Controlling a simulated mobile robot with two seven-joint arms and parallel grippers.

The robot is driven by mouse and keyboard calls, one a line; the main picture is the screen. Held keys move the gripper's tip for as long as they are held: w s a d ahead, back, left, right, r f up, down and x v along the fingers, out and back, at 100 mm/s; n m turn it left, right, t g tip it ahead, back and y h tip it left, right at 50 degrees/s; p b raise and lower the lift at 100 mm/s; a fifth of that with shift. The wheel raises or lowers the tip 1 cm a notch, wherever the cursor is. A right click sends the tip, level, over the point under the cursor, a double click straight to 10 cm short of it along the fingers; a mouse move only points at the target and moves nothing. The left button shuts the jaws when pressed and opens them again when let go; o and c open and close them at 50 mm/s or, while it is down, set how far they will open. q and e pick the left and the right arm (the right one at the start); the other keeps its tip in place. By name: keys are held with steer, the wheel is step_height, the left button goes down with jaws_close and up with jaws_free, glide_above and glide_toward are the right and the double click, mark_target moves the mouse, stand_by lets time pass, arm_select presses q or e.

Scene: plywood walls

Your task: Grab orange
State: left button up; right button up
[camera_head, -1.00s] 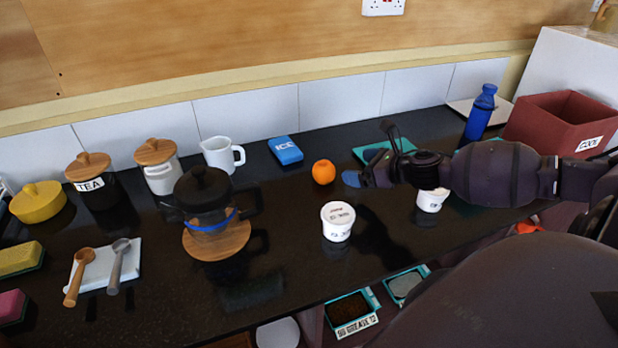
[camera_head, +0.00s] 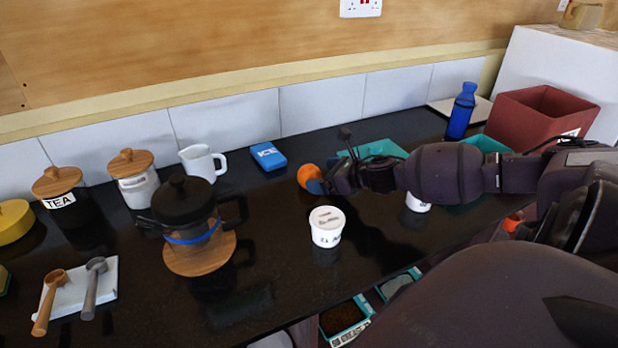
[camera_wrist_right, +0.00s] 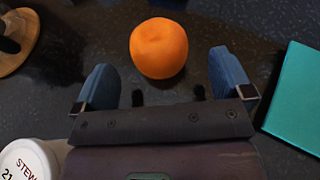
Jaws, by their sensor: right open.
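The orange (camera_head: 309,176) sits on the dark worktop, in front of the blue ice pack. My right gripper (camera_head: 318,184) comes in from the right, low over the worktop, with its tip at the orange and covering part of it. In the right wrist view, the orange (camera_wrist_right: 159,48) lies just beyond and between the two blue fingertips (camera_wrist_right: 162,70). The fingers are open, with dark worktop showing between them and the orange. My left gripper is not in view.
A white lidded tub (camera_head: 326,227) stands in front of my right gripper. The blue ice pack (camera_head: 268,156) lies behind the orange, and a teal tray (camera_head: 375,149) is behind the gripper. A French press (camera_head: 187,208) on a wooden board stands to the left.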

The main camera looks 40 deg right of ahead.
mark_target(308, 173)
steer(key=shift+x, duration=2.65)
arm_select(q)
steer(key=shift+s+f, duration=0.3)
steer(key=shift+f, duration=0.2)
arm_select(e)
steer(key=shift+r, duration=0.1)
steer(key=c, duration=1.1)
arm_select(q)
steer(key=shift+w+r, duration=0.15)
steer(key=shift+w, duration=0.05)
arm_select(e)
steer(key=shift+o, duration=0.2)
steer(key=shift+r, duration=0.15)
